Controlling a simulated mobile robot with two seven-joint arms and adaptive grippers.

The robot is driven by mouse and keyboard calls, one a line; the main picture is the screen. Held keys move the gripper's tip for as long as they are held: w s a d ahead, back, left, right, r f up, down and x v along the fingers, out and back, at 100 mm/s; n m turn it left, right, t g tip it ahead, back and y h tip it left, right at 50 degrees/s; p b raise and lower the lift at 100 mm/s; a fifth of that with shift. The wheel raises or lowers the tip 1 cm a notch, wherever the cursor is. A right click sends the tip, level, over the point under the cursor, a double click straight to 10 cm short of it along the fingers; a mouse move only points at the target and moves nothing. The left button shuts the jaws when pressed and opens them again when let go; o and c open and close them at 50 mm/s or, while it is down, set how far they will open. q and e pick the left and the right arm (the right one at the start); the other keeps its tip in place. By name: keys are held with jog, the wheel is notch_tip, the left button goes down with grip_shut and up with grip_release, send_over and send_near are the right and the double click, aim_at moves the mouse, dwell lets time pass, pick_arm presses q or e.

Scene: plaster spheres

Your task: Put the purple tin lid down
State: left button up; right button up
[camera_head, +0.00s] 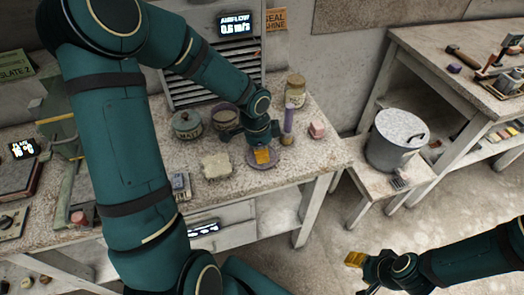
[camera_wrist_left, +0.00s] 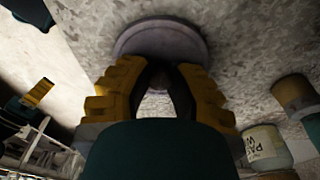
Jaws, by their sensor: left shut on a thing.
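The purple tin lid (camera_head: 251,163) is a round, dull purple disc over the bench top, below my left gripper (camera_head: 262,156). In the left wrist view the lid (camera_wrist_left: 160,35) lies just beyond the yellow fingertips of my left gripper (camera_wrist_left: 158,88). The fingers are closed on its middle, where a small knob is mostly hidden between them. The lid looks level and close to the bench; I cannot tell whether it touches. My right gripper (camera_head: 357,260) is over the floor at the lower right, away from the bench; its finger gap does not show clearly.
Around the lid on the bench (camera_head: 335,158) stand a green lidded pot (camera_head: 187,125), an open round tin (camera_head: 222,115), a purple upright cylinder (camera_head: 289,122), a pink block (camera_head: 317,130) and a pale slab (camera_head: 215,166). A jar (camera_head: 295,90) stands behind. Bare bench lies to the right.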

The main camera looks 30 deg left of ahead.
pick_arm(q)
jog(key=o, duration=0.8)
jog(key=shift+f, duration=0.1)
notch_tip(320, 180, up, 12)
jog(key=a+p, duration=0.1)
jog(key=p, duration=0.3)
jog(key=shift+s+r, duration=0.2)
jog(key=shift+s, duration=0.25)
